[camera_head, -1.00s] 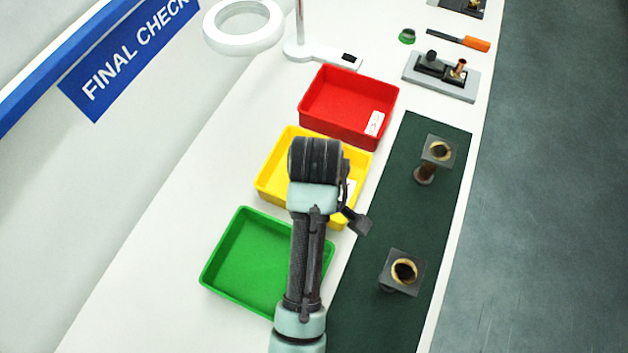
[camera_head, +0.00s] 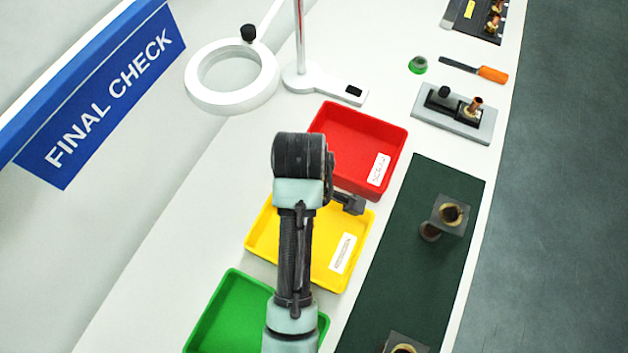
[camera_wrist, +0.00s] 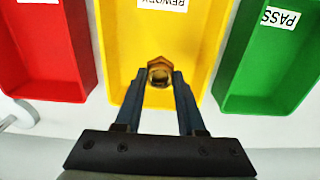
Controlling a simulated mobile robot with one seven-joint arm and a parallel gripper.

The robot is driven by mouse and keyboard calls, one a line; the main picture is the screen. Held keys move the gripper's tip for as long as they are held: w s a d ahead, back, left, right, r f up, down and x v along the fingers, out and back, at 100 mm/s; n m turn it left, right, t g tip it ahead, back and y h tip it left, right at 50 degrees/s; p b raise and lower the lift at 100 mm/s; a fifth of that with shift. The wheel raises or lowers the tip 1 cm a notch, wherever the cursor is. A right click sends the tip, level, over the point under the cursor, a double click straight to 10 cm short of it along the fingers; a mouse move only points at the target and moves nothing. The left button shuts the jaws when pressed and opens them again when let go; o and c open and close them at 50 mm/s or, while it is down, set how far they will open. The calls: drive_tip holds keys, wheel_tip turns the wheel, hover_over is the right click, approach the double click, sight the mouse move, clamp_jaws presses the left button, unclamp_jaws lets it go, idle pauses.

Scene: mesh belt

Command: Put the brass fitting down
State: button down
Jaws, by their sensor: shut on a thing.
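The brass fitting (camera_wrist: 159,72) is between the fingertips of my gripper (camera_wrist: 160,84) in the wrist view. My gripper is shut on it. Behind it in that view is the yellow bin (camera_wrist: 118,25), with a label that reads upside down. How high the fitting is above the bin floor I cannot tell. In the head view my arm covers part of the yellow bin (camera_head: 265,243), and the gripped fitting is hidden.
The red bin (camera_head: 395,140) and green bin (camera_head: 225,310) stand on either side of the yellow one. A dark green mat (camera_head: 400,260) holds two grey blocks with brass rings. A ring lamp (camera_head: 205,93), a grey fixture (camera_head: 475,131) and an orange-handled tool (camera_head: 490,74) are farther back.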

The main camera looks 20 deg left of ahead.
wheel_tip(320, 180, down, 10)
drive_tip(key=shift+w+r+p, duration=0.1)
drive_tip(key=shift+p, duration=0.55)
drive_tip(key=c, duration=0.5)
unclamp_jaws()
